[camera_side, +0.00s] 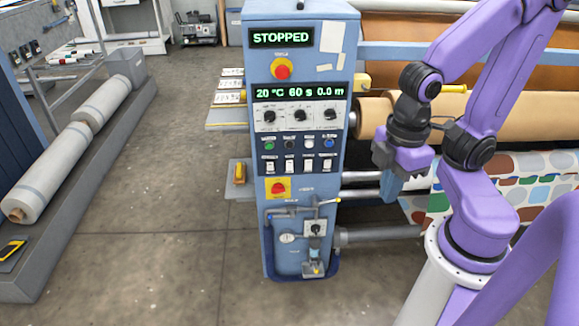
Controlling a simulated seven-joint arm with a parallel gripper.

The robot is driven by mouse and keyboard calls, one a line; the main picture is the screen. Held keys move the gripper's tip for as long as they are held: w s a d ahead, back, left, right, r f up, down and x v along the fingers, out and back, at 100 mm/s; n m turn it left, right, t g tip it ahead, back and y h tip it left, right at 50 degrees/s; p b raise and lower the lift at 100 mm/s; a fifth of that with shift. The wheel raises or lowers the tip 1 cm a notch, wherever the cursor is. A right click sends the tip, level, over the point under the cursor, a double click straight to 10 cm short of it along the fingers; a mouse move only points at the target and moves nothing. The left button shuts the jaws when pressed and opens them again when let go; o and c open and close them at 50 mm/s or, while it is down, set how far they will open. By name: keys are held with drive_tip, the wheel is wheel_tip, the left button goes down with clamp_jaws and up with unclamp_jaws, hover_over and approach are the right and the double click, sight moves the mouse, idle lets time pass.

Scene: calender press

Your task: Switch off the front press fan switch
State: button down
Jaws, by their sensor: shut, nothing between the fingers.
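A blue control column (300,215) of the press stands in the middle of the view, with its panel facing the camera. Below the round buttons is a row of several small rocker switches (290,165), white and black. Their labels and positions are too small to read, so I cannot tell which is the front press fan switch. My gripper (392,190) is to the right of the column, in front of the rollers, pointing down. It is apart from the panel and shut, with nothing held.
The upper display (281,38) reads STOPPED. The panel also has three dials (300,115), coloured buttons (290,145) and red emergency stops (281,69), (278,188). Rollers with brown and patterned material (500,170) lie behind my arm.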

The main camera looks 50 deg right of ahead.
sight(290, 165)
drive_tip(key=w+a+f+t+y, duration=0.1)
drive_tip(key=w+a+f+t, duration=0.1)
drive_tip(key=w+f, duration=0.45)
drive_tip(key=w+a+f+t+y, duration=0.1)
drive_tip(key=w+a+f, duration=0.15)
drive_tip(key=w, duration=0.65)
drive_tip(key=w+a+f+t+y, duration=0.1)
drive_tip(key=w+a+f+t, duration=0.1)
drive_tip(key=w+f, duration=0.45)
drive_tip(key=w+d+f+t+h, duration=0.1)
drive_tip(key=w+d+f+t, duration=0.2)
drive_tip(key=w+d+f, duration=0.5)
drive_tip(key=w+d+f+t+h, duration=0.2)
drive_tip(key=d+f, duration=0.3)
drive_tip(key=d, duration=0.5)
drive_tip(key=shift+w+d+f+t+h, duration=0.15)
drive_tip(key=shift+w+d+t+h, duration=0.2)
drive_tip(key=shift+t, duration=0.45)
drive_tip(key=shift+s, duration=0.1)
drive_tip(key=shift+w+d+f, duration=0.2)
drive_tip(key=shift+w+d, duration=0.8)
drive_tip(key=shift+d, duration=0.05)
drive_tip(key=shift+w+d+f, duration=0.25)
drive_tip(key=shift+w+d, duration=0.75)
drive_tip(key=shift+w, duration=0.05)
drive_tip(key=shift+w+d+f, duration=0.2)
drive_tip(key=shift+w+d, duration=0.8)
drive_tip(key=shift+d, duration=0.05)
